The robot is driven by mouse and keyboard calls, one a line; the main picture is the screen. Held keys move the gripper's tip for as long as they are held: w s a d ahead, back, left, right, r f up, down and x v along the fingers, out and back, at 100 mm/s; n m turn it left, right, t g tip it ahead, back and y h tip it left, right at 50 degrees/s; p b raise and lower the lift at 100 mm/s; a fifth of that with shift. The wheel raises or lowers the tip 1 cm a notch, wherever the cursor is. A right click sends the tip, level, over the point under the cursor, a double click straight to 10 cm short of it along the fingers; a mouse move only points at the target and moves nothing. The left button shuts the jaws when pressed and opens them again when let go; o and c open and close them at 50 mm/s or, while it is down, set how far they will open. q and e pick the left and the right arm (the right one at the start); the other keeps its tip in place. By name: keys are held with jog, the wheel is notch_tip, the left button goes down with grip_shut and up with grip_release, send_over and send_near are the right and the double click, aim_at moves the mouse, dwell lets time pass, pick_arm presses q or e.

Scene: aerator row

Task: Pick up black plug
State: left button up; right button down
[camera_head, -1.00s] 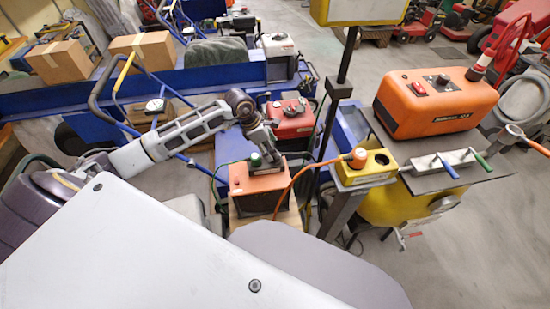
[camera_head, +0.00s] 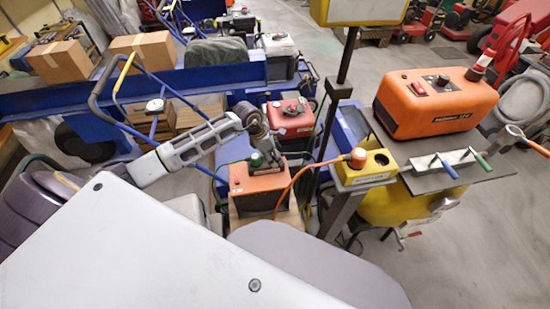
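A small dark plug (camera_head: 255,159) with a green cable stands upright on top of the orange-red box (camera_head: 257,190) near the middle of the head view. It looks black-green at this size. My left gripper (camera_head: 273,161) points down at the top of this box, just to the right of the plug. Its fingers are small and partly merged with the dark parts behind, so I cannot tell whether they are open or touch the plug. An orange plug (camera_head: 357,156) sits in the yellow socket box (camera_head: 370,174) to the right. My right gripper is not in view.
A red machine (camera_head: 291,117) stands just behind the orange-red box. A dark post (camera_head: 344,70) and an orange cable (camera_head: 297,184) are to its right. An orange power unit (camera_head: 432,103) stands on the table at right. Blue tube handles (camera_head: 112,117) are behind my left arm.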

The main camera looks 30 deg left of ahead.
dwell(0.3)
pick_arm(q)
jog(key=c, duration=1.1)
jog(key=shift+r, duration=0.15)
jog(key=shift+r, duration=4.9)
jog(key=shift+f, duration=0.1)
